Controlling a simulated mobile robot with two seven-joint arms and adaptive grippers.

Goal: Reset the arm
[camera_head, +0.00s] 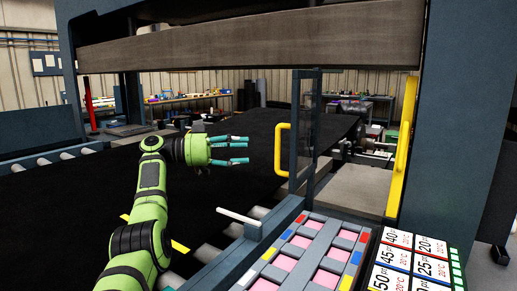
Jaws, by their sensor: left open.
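My left arm, green with black joints, comes in from the lower left in the head view. Its gripper (230,150) has several teal-tipped fingers spread apart and pointing right. The gripper is open and nothing shows between the fingers. It appears in front of the wide black belt (90,195), left of a yellow handle (283,150); I cannot tell its exact height above the belt. My right gripper does not show.
A press frame with a heavy grey beam (250,48) spans the top. A second yellow handle (402,145) is at the right. A control panel with pink squares (300,255) and a number board (415,262) stand at the lower right. Rollers (45,160) line the left.

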